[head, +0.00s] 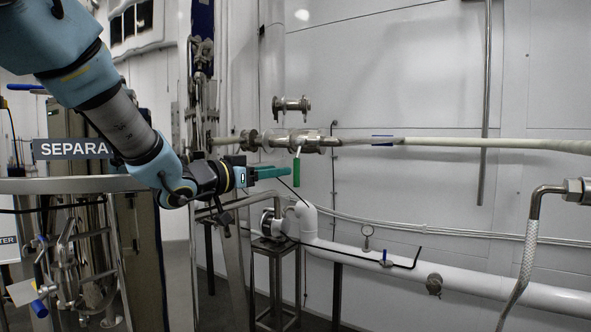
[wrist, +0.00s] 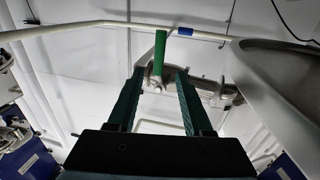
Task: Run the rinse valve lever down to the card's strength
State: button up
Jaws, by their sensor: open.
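The rinse valve lever (head: 297,168) has a green grip and hangs down from a steel valve (head: 305,141) on the horizontal pipe. In the wrist view the green lever (wrist: 160,52) shows in line with the gap between my fingers, its grip reaching beyond the tips in the picture. My gripper (head: 288,171) is open, its teal fingers pointing right, with the tips just left of the lever in the head view. In the wrist view my gripper (wrist: 160,73) has nothing clasped. I cannot tell whether a finger touches the lever. No readable strength card shows.
A braided hose (head: 526,262) hangs at right. A steel frame and a SEPARA sign (head: 72,149) stand at left. The wall right of the lever is fairly clear.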

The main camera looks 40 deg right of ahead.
aim_at(299, 167)
jog(key=d+p, duration=0.1)
jog(key=d, duration=0.2)
jog(key=d+p, duration=0.1)
jog(key=d, duration=0.3)
jog(key=d+p, duration=0.1)
jog(key=d, duration=0.2)
jog(key=shift+w+d, duration=0.25)
jog(key=shift+d, duration=0.15)
grip_shut()
dwell(1.0)
